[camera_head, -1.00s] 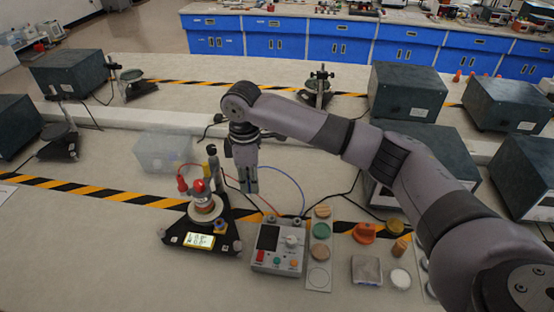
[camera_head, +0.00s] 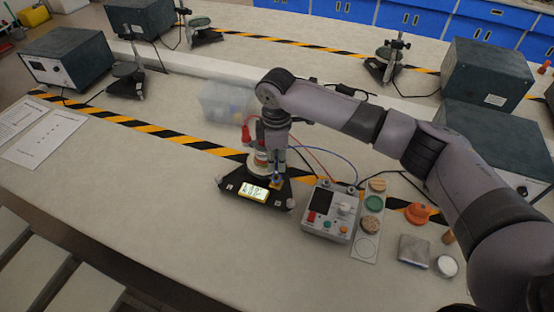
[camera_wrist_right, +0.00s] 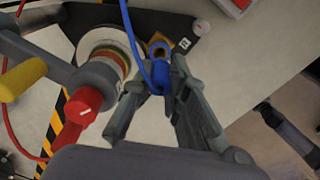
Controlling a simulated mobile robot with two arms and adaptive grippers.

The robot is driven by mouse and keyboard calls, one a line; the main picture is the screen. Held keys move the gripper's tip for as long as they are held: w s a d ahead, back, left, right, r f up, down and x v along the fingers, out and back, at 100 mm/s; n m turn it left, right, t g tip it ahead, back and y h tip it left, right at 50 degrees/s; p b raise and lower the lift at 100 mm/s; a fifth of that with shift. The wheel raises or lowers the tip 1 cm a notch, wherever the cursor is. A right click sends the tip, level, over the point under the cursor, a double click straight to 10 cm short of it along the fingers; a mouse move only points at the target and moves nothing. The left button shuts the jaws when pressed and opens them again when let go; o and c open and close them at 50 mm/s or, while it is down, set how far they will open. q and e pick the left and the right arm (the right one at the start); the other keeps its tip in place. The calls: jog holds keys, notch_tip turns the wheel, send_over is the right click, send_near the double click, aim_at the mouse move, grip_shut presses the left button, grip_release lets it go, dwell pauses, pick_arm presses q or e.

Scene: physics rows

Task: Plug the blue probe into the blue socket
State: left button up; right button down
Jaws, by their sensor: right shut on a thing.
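My right gripper (camera_head: 278,166) points down over the right side of the black triangular stand (camera_head: 228,188). In the right wrist view, its two fingers (camera_wrist_right: 158,98) are shut on the blue probe (camera_wrist_right: 158,78), whose blue cable runs up between them. The blue socket (camera_wrist_right: 160,50) sits on an orange-yellow mount just beyond the fingers; it also shows under the gripper in the head view (camera_head: 277,181). The probe is at or very close to the socket; I cannot tell whether its tip is inside. My left gripper is not in view.
A red plug (camera_wrist_right: 82,106) stands beside the ringed column (camera_wrist_right: 105,50), close to the fingers. The meter box (camera_head: 330,212) with red and blue cables stands to the right. A clear bin (camera_head: 226,102) is behind. The table at the front left is clear.

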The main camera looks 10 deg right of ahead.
jog(key=shift+f+b, duration=0.4)
jog(key=shift+f, duration=0.3)
pick_arm(q)
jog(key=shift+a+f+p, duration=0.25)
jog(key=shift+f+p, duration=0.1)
jog(key=shift+p, duration=0.05)
pick_arm(e)
jog(key=shift+r, duration=0.35)
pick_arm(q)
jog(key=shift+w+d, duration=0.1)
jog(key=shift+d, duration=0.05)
pick_arm(e)
jog(key=shift+f, duration=0.75)
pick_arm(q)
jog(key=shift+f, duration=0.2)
pick_arm(e)
jog(key=shift+f, duration=0.9)
jog(key=c, duration=1.5)
grip_release()
jog(key=shift+o, duration=0.4)
jog(key=shift+o, duration=0.9)
